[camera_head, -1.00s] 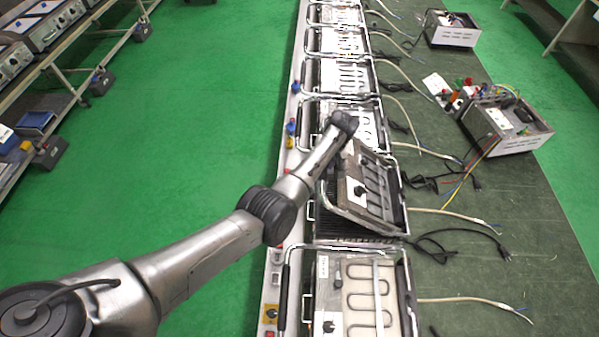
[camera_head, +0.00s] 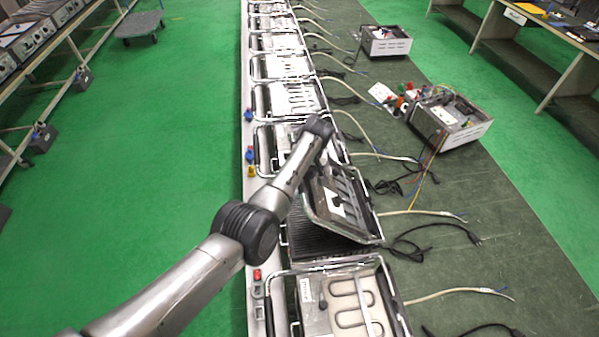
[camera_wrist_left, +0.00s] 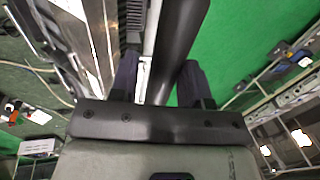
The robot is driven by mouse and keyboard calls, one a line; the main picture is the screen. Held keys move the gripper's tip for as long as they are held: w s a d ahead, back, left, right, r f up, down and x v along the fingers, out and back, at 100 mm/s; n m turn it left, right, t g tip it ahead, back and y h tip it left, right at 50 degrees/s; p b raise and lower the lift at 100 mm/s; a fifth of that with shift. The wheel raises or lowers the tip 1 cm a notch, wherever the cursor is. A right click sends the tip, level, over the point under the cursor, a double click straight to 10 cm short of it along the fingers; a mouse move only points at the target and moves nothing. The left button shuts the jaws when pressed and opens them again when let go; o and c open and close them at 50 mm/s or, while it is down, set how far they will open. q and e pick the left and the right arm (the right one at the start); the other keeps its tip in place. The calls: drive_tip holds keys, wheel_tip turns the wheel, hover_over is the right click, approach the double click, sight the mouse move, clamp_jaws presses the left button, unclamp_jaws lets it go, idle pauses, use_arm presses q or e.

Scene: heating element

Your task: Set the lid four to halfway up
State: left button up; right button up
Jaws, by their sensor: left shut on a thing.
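The raised lid (camera_head: 345,205), a metal plate with a heating element and a chrome frame, stands tilted above its ribbed base (camera_head: 310,240) in the row. The pictures do not show its number. My left arm reaches over from the left, with its wrist just above the lid's upper side. My left gripper (camera_wrist_left: 158,80) is shut on a thick dark handle bar (camera_wrist_left: 176,35) that runs between its fingers in the left wrist view. In the head view the fingers are hidden behind the wrist. My right gripper is not in view.
Similar heating units line the long bench, the nearest (camera_head: 345,305) just in front of the raised lid. Loose cables (camera_head: 440,245) and an open metal box (camera_head: 450,120) lie to the right on the green bench top (camera_head: 520,240). Green floor (camera_head: 150,170) is free to the left.

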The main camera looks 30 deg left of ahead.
use_arm(q)
drive_tip(key=shift+o, duration=0.6)
drive_tip(key=shift+w+d+f, duration=0.1)
drive_tip(key=shift+d, duration=0.35)
drive_tip(key=shift+o, duration=1.3)
drive_tip(key=shift+a, duration=0.1)
drive_tip(key=shift+r, duration=0.25)
drive_tip(key=b+v, duration=0.2)
drive_tip(key=v, duration=1.1)
drive_tip(key=shift+r, duration=0.2)
